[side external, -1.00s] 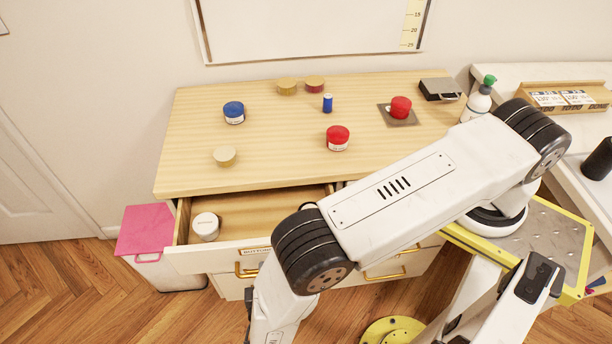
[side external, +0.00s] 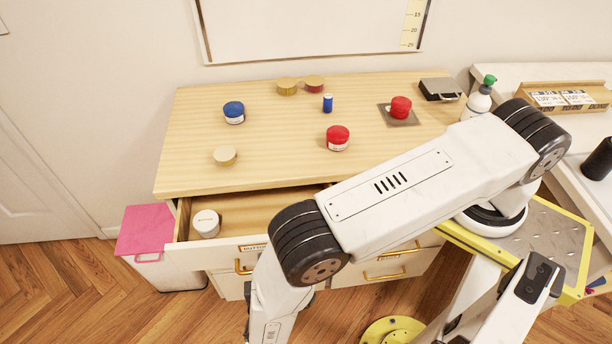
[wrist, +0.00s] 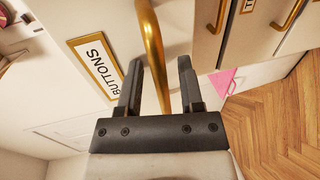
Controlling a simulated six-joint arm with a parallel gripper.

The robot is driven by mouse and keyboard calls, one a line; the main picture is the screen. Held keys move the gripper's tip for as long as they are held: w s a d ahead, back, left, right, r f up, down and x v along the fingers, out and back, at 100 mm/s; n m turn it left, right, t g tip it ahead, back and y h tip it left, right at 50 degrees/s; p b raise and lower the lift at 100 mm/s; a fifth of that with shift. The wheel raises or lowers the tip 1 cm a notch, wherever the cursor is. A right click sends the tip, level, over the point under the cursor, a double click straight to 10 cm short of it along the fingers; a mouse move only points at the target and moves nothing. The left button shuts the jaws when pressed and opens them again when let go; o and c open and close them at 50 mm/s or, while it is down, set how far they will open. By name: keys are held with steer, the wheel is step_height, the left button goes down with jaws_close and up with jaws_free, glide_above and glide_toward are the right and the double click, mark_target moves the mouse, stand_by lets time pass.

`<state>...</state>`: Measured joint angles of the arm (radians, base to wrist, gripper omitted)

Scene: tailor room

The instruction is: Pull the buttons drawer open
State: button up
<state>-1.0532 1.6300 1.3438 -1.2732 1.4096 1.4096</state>
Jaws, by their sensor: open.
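The buttons drawer (side external: 200,257) stands open at the upper left of the wooden cabinet in the side view, its front clear of the tabletop edge. A white jar (side external: 206,223) stands inside it. Its BUTTONS label (wrist: 95,65) shows at the left in the wrist view. The drawer's gold handle (wrist: 150,45) runs down between the fingers of my gripper (wrist: 158,75), which is open. The fingers stand on either side of the bar with gaps, not clamped. In the side view my arm covers part of the drawer front, and the fingers cannot be made out.
A pink-lidded bin (side external: 146,231) stands just left of the drawer. Another gold handle (wrist: 221,14) is on a neighbouring front. The cabinet top (side external: 275,140) carries several jars and tins and a blue cylinder (side external: 327,103). Wooden floor (side external: 90,290) is clear in front at the left.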

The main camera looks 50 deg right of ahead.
mark_target(261, 244)
steer(key=r+x, duration=0.1)
steer(key=x, duration=0.7)
steer(key=r+x, duration=0.1)
steer(key=x, duration=0.3)
steer(key=shift+w+d+r, duration=0.25)
steer(key=shift+w+d, duration=0.2)
steer(key=shift+d, duration=0.05)
steer(key=shift+v, duration=0.95)
steer(key=v, duration=0.6)
steer(key=shift+r, duration=0.15)
step_height(261, 244, up, 28)
steer(key=shift+w, duration=0.1)
steer(key=shift+d, duration=0.15)
